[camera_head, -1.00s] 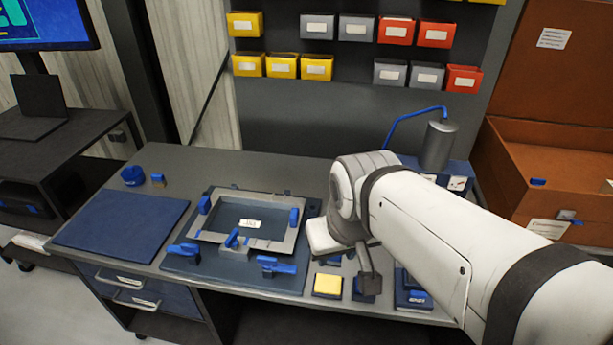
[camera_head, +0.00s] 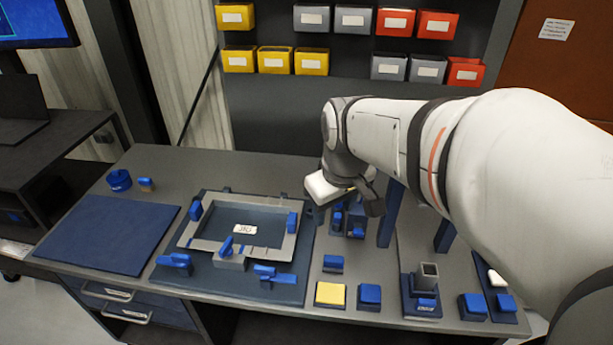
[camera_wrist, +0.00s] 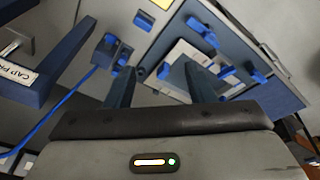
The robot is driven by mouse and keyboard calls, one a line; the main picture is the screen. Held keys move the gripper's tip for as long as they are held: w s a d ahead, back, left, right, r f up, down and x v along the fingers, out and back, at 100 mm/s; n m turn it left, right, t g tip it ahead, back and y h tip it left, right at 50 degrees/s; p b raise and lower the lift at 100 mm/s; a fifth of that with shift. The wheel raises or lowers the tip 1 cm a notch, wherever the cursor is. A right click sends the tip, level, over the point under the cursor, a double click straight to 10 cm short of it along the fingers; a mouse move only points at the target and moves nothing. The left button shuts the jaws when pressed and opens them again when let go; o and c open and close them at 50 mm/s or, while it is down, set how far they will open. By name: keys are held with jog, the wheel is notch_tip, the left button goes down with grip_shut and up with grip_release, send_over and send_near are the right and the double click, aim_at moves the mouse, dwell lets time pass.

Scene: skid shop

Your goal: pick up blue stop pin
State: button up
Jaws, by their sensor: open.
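Several small blue pieces are in view, and I cannot tell for certain which is the stop pin. Two upright blue-topped pieces (camera_head: 337,217) stand on a dark holder right of the fixture, partly under my gripper (camera_head: 345,203). Similar blue-topped pieces show in the wrist view (camera_wrist: 107,42), up and left of the fingers. A small blue piece with a brownish base (camera_head: 146,184) stands at the back left of the bench. My gripper also shows in the wrist view (camera_wrist: 160,75), with its fingers apart and nothing between them. It is above the bench.
The fixture frame (camera_head: 188,236) with blue clamps is left of my gripper. A yellow block (camera_head: 330,294), blue blocks (camera_head: 369,295) and a grey socket (camera_head: 427,279) line the front edge. Blue posts (camera_head: 391,213) stand right of my gripper. A blue mat (camera_head: 108,228) lies left.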

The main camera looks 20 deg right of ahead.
jog(key=w+d+f+n+g+b, duration=0.1)
jog(key=w+d+f+n+b, duration=0.1)
jog(key=w+f, duration=0.3)
jog(key=w+d+f+n+b, duration=0.1)
jog(key=w+d+f+n, duration=0.15)
jog(key=w, duration=0.45)
jog(key=n+g+b, duration=0.2)
jog(key=n+b, duration=0.1)
jog(key=n, duration=0.3)
send_over(338, 215)
jog(key=f, duration=1.2)
jog(key=shift+s+d+f, duration=0.15)
jog(key=shift+s+f, duration=0.1)
jog(key=shift+f, duration=0.15)
jog(key=f, duration=0.4)
jog(key=f+p, duration=0.1)
jog(key=f, duration=0.2)
jog(key=shift+w+f, duration=0.1)
jog(key=shift+w, duration=0.2)
jog(key=shift+f, duration=0.3)
jog(key=c, duration=1.1)
